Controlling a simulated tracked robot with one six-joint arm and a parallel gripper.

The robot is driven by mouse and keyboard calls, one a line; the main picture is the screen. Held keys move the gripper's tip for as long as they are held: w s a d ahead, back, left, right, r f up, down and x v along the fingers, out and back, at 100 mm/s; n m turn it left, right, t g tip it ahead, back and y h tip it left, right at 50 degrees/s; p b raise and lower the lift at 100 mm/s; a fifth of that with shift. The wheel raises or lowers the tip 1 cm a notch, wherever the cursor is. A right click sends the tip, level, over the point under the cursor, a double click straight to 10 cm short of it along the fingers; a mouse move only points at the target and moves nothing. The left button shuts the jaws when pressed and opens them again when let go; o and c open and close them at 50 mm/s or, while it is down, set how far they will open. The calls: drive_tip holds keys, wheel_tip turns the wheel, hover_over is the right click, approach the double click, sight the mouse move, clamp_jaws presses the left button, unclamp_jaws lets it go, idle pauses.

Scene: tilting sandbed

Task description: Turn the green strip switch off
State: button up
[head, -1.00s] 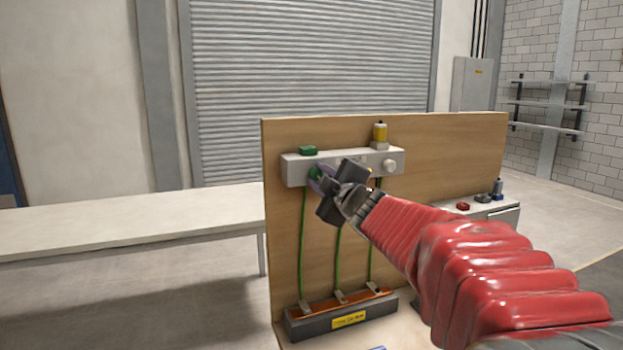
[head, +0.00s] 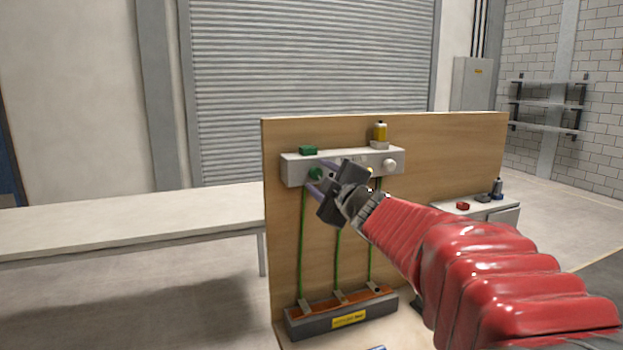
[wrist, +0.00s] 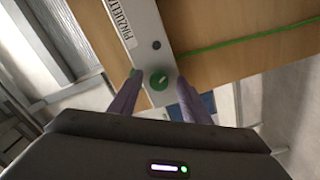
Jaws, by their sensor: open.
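The green strip switch is a round green knob (head: 316,174) on the left end of the front of the white strip (head: 346,166). In the wrist view the green knob (wrist: 158,81) carries a short pale mark lying at a slant. My gripper (head: 312,177) is open in front of the knob. Its two purple fingers are spread, and in the wrist view they show on either side of the knob. I cannot tell whether they touch it. My gripper body hides the middle of the strip in the head view.
A green block (head: 307,150) and a yellow-bodied item (head: 380,133) sit on top of the strip. A white knob (head: 390,165) is at its right end. Green wires run down the wooden board (head: 450,150) to a dark-based bar (head: 345,318). A long table (head: 130,220) stands left.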

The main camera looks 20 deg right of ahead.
drive_tip(key=s, duration=1.3)
drive_tip(key=shift+s, duration=0.15)
drive_tip(key=shift+f, duration=0.1)
drive_tip(key=s+d+f+m+g+h, duration=0.35)
drive_tip(key=d+f+m+h, duration=0.3)
drive_tip(key=d, duration=0.25)
drive_tip(key=s+f+m+g, duration=0.4)
drive_tip(key=s+f+m, duration=0.15)
drive_tip(key=f, duration=0.25)
drive_tip(key=s+a+f+g+y, duration=0.1)
drive_tip(key=s+a+f+y, duration=0.1)
drive_tip(key=a, duration=0.5)
drive_tip(key=s+a+f+g+y, duration=0.2)
drive_tip(key=s+a+f, duration=0.3)
drive_tip(key=s+a, duration=0.2)
drive_tip(key=s+a+f+g+y, duration=0.2)
drive_tip(key=s+a+f, duration=0.2)
drive_tip(key=a, duration=0.5)
drive_tip(key=shift+s+a, duration=0.15)
drive_tip(key=shift+s, duration=0.15)
drive_tip(key=shift+f+y, duration=0.1)
drive_tip(key=shift+y, duration=0.15)
